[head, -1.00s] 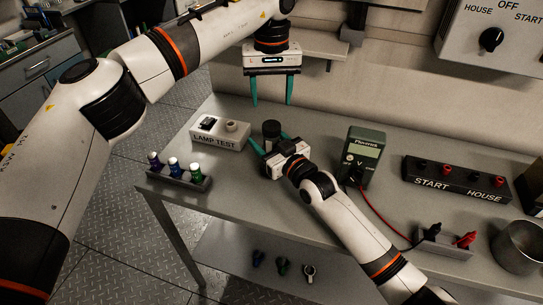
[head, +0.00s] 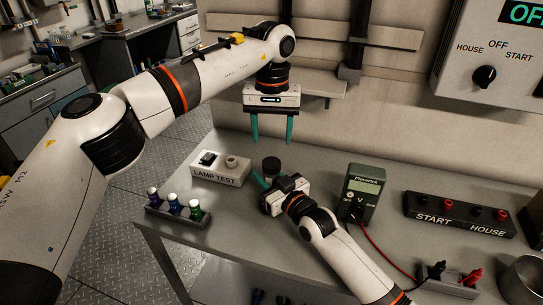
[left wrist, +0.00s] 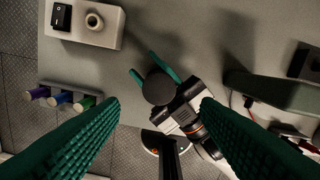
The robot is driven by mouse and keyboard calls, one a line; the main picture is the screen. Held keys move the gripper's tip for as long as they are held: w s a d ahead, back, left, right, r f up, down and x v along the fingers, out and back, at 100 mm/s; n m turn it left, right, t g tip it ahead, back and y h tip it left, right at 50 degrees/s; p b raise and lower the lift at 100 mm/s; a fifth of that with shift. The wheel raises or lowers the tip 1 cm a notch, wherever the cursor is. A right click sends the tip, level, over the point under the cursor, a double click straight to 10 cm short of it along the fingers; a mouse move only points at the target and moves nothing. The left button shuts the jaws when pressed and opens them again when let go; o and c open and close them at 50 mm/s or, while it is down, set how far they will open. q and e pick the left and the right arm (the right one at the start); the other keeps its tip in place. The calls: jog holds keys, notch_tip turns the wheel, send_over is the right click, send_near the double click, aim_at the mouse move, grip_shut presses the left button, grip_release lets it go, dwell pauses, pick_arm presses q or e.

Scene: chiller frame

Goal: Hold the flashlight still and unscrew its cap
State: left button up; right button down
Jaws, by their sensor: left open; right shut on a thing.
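The flashlight (head: 271,166) is a short dark upright cylinder on the bench. In the left wrist view its cap (left wrist: 159,88) is a round black disc seen from above. My right gripper (head: 271,178) is shut on the flashlight low down, and its teal fingers also show in the left wrist view beside the cap. My left gripper (head: 272,141) is open and empty, pointing down above the flashlight. In the left wrist view the cap lies between its teal fingers, apart from both. The flashlight's lower body is mostly hidden by my right gripper.
The lamp test box (head: 220,170) stands left of the flashlight. A rack (head: 178,215) with coloured cylinders stands at the bench's left front edge. A green multimeter (head: 363,192) stands to the right, beyond it a black start/house terminal block (head: 458,217). A wall shelf (head: 318,82) is behind my left gripper.

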aim_at(272, 162)
pick_arm(q)
jog(key=shift+m, duration=0.9)
jog(key=shift+a+f+m, duration=0.1)
jog(key=shift+f+m, duration=0.1)
jog(key=shift+m, duration=0.1)
notch_tip(272, 162, down, 8)
jog(key=shift+r, duration=0.2)
